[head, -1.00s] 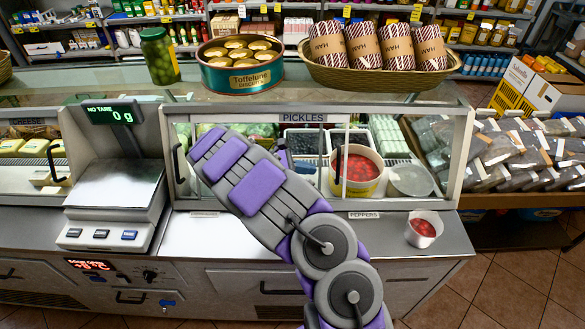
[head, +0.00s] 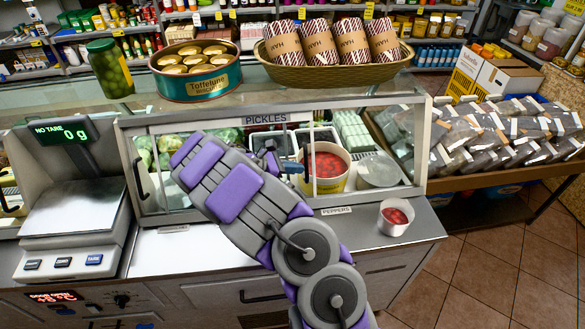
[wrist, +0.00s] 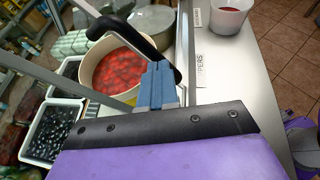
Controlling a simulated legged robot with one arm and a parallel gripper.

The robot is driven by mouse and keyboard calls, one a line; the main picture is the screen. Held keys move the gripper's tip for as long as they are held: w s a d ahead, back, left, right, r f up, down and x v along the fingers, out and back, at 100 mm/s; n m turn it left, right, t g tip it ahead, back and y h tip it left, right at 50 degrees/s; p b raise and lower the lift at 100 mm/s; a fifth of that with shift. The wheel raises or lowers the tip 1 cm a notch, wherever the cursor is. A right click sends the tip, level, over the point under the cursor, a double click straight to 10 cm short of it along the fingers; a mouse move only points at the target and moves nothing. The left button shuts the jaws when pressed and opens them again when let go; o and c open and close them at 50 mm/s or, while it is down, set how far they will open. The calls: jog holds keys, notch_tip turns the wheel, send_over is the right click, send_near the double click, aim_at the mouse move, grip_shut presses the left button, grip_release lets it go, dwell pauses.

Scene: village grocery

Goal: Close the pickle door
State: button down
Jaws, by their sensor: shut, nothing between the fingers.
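The bay to the right of that edge looks open. The handle also shows large in the wrist view (wrist: 118,24), curving past the fingertips. My gripper (head: 293,167) is shut and empty, just left of the handle; its blue-grey fingers (wrist: 158,85) look close to it in the wrist view. I cannot tell whether they touch. My forearm hides part of the left glass.
A tub of red peppers (head: 328,164) and a lidded bowl (head: 378,171) sit inside on the right. A small red-filled cup (head: 396,217) stands on the front ledge. Another black handle (head: 138,178) is at far left. A scale (head: 72,214) stands left; the right floor is clear.

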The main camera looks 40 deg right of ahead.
jog(key=s+d, duration=0.6)
jog(key=d, duration=0.4)
jog(key=s+d+p, duration=0.1)
jog(key=s+d, duration=0.6)
jog(key=d, duration=0.4)
jog(key=s+d+p, duration=0.1)
jog(key=s+d, duration=0.6)
jog(key=d, duration=0.4)
jog(key=shift+r, duration=0.15)
jog(key=shift+d, duration=0.2)
